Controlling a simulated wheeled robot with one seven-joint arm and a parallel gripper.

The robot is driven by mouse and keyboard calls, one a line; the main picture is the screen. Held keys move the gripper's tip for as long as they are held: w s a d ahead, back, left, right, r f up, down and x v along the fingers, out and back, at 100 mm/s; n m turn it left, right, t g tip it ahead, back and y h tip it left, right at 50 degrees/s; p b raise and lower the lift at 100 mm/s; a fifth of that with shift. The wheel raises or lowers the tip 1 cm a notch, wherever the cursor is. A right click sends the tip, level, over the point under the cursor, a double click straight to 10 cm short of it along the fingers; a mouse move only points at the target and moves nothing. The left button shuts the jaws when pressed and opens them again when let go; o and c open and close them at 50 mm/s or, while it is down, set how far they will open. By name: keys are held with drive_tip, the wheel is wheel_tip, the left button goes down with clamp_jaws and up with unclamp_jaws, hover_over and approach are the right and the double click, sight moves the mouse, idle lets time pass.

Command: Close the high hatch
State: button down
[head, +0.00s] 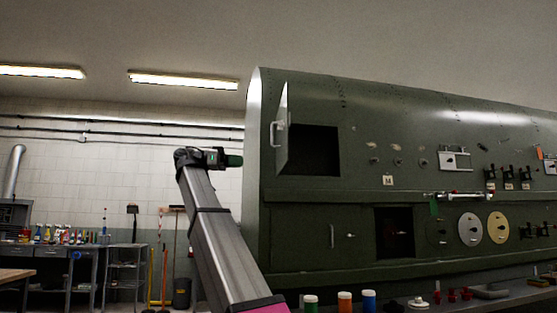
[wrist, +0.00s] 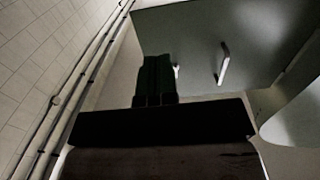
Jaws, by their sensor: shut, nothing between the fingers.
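The high hatch is open on the upper left of the green fuselage. Its door (head: 283,140) stands swung outward at the left of a dark square opening (head: 313,150). A pale bar handle (head: 276,132) is on the door's outer face. My gripper (head: 236,160) is to the left of the door, apart from the handle in the picture, with its fingers shut and empty. In the wrist view the dark fingers (wrist: 156,75) point up toward the door's face (wrist: 200,40), and the handle (wrist: 223,63) is to their right. I cannot tell the exact gap.
The fuselage (head: 420,130) fills the right side. A lower panel with a handle (head: 332,236) and a second dark opening (head: 396,233) are below the hatch. A ledge with coloured jars (head: 345,301) runs along the bottom. A wall, shelves (head: 124,268) and brooms are behind at left.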

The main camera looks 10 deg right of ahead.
approach(285, 160)
drive_tip(key=d, duration=0.5)
drive_tip(key=s+d, duration=0.1)
drive_tip(key=d, duration=0.1)
drive_tip(key=shift+s+d, duration=0.1)
drive_tip(key=shift+d, duration=0.15)
drive_tip(key=shift+d, duration=0.1)
